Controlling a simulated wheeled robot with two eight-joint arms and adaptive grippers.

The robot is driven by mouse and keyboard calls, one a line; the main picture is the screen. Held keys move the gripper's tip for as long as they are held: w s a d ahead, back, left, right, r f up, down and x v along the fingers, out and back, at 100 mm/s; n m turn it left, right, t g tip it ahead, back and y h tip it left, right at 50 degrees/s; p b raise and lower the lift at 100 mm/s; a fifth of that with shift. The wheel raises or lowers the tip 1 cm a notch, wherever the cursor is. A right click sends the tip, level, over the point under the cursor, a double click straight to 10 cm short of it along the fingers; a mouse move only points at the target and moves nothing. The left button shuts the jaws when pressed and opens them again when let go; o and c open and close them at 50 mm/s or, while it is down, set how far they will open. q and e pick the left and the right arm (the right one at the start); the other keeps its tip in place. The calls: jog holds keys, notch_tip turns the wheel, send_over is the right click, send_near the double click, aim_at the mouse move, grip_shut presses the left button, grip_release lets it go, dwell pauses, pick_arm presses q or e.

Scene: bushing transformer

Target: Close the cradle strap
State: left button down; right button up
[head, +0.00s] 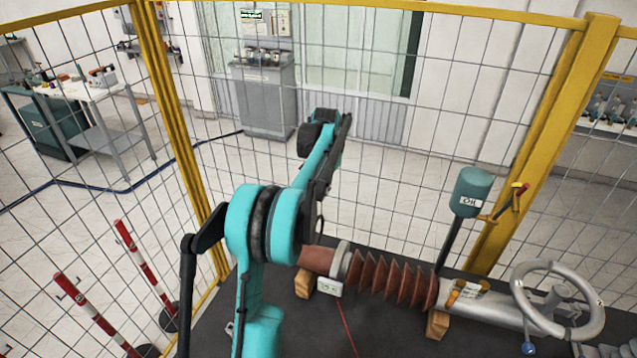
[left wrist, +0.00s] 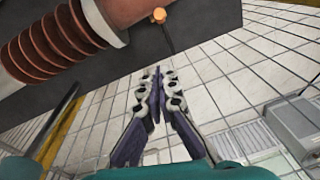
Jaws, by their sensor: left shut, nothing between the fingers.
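A brown ribbed bushing (head: 392,279) lies across wooden cradle blocks on a dark bench. A pale grey band (head: 340,263) goes round its left part above the left wooden block (head: 304,283); I cannot tell whether this is the strap or a flange. The ribs (left wrist: 62,45) and a grey collar (left wrist: 101,22) show at the upper left of the left wrist view. A small orange-brown part (left wrist: 159,15) hangs at the bench edge there. My left gripper (left wrist: 157,72) is shut and empty, apart from the bushing. My right gripper is out of view.
A teal-headed post (head: 472,192) stands behind the bushing. A silver handwheel (head: 556,300) is at the right end. A yellow-framed mesh fence (head: 168,120) surrounds the bench. Red-and-white posts (head: 140,265) stand at the left.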

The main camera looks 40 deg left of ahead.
pick_arm(q)
notch_tip(320, 180, down, 11)
jog(key=s+a+p, duration=0.1)
jog(key=s, duration=0.1)
jog(key=shift+s+a, duration=0.25)
jog(key=shift+a, duration=0.05)
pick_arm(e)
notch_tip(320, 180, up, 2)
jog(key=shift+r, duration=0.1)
pick_arm(q)
jog(key=shift+s+r, duration=0.1)
jog(key=shift+r, duration=0.05)
